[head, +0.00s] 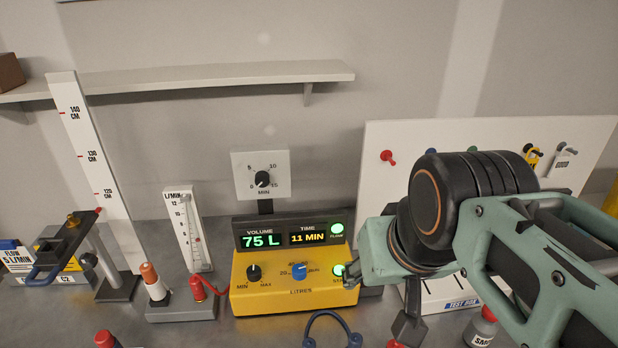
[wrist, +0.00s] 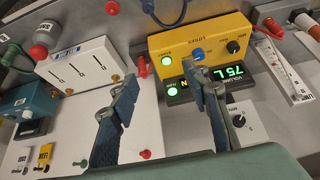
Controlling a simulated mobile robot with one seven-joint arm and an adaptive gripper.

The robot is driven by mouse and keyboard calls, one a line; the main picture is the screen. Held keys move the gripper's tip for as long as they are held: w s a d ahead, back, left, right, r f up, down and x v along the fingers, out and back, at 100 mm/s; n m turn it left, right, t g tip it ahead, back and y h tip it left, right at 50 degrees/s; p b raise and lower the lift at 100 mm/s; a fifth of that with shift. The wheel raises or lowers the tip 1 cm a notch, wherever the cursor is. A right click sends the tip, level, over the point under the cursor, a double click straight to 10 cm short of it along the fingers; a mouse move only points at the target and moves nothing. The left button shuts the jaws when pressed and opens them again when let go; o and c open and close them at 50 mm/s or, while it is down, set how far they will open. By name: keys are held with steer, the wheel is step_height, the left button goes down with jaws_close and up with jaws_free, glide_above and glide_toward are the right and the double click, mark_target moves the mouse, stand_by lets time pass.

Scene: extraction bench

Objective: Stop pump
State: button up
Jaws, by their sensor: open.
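The yellow pump unit (head: 270,295) stands on the bench against the wall. Its dark display (head: 262,240) reads volume 75 L and time 11 MIN, with a lit green flow lamp (head: 337,229). Contact cannot be told.
A black knob (head: 253,272) and a blue knob (head: 299,271) are on the pump front. A timer dial (head: 262,177) stands behind it. A flow meter (head: 187,230) and a red-capped tube stand (head: 180,310) are at its left. A white peg board (head: 385,135) is behind my arm.

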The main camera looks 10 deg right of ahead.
steer(key=shift+d+r, duration=0.15)
steer(key=shift+r, duration=0.1)
